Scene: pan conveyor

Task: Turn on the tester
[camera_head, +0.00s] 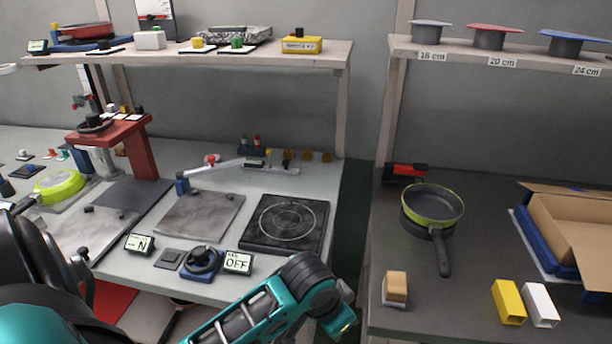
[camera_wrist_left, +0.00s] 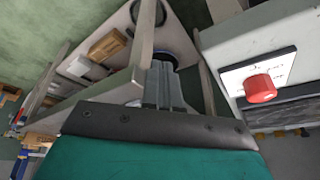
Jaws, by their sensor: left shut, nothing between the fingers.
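A black hot plate (camera_head: 285,224) with a ring mark lies on the left table's front right corner. In front of it are a dark knob (camera_head: 204,261) on a blue base and a small display (camera_head: 238,262) reading OFF. I cannot tell for sure which device is the tester. In the left wrist view a red knob (camera_wrist_left: 260,88) sits on a white marked plate (camera_wrist_left: 258,72) on a grey panel. My left gripper (camera_wrist_left: 166,78) is shut and empty, to the left of the red knob and apart from it. Its fingertips are hidden in the head view. My right gripper is not in view.
A green-rimmed pan (camera_head: 433,205) stands on the right table, with a wooden block (camera_head: 396,287), a yellow block (camera_head: 508,302), a white block (camera_head: 540,305) and an open carton (camera_head: 570,232). A narrow gap (camera_head: 352,225) separates the two tables. Another display (camera_head: 139,243) reads N.

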